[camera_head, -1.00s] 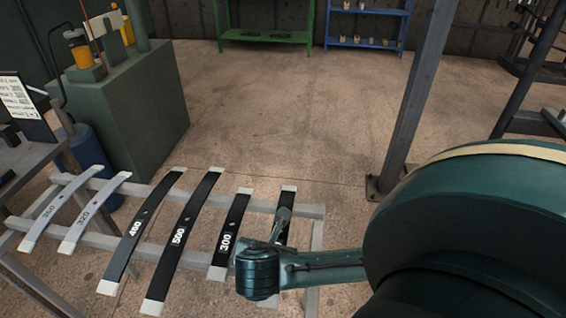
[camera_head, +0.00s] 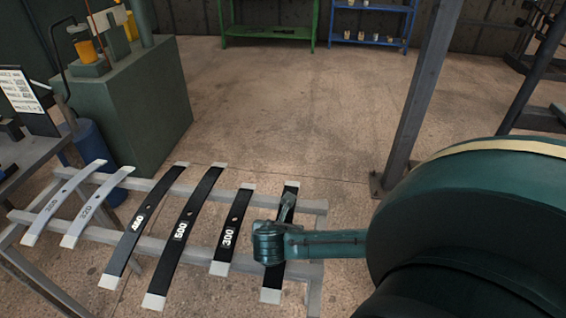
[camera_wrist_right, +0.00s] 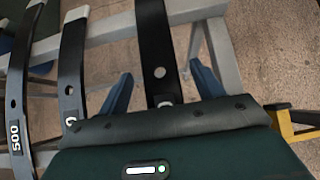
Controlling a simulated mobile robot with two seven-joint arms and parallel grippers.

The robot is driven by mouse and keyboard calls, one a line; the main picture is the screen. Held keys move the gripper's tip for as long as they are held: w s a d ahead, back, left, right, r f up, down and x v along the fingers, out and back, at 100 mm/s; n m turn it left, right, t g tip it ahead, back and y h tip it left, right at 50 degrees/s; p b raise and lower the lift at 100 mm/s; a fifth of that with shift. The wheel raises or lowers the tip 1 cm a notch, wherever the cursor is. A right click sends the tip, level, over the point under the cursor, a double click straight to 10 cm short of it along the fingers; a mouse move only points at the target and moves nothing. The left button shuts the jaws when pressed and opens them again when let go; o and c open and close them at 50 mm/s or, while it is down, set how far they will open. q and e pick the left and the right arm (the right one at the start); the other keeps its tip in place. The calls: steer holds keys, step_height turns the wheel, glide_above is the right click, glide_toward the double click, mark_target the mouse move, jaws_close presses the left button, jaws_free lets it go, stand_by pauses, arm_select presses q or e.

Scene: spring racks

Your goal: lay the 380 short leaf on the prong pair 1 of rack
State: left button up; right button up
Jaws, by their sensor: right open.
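A dark leaf with pale ends (camera_head: 273,278) lies at the right end of a grey stand, its number hidden by my right gripper (camera_head: 286,210). In the right wrist view this leaf (camera_wrist_right: 155,40) runs between the two blue fingers of my right gripper (camera_wrist_right: 160,84). The fingers are open, one on each side of the leaf, with a gap to it. Whether they are down at its height I cannot tell. My left gripper is not in view. I cannot pick out the rack's prong pair 1.
Dark leaves marked 300 (camera_head: 232,228), 500 (camera_head: 184,226) and 400 (camera_head: 143,218) lie to the left on the stand (camera_head: 318,285), then two light grey leaves (camera_head: 92,207). A grey post (camera_head: 412,110) stands behind.

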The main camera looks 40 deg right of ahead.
steer(key=shift+w+d+f, duration=0.2)
steer(key=shift+d+f, duration=0.05)
steer(key=shift+f, duration=0.1)
jaws_close()
stand_by(0.5)
steer(key=shift+w+r, duration=0.1)
steer(key=shift+r, duration=0.1)
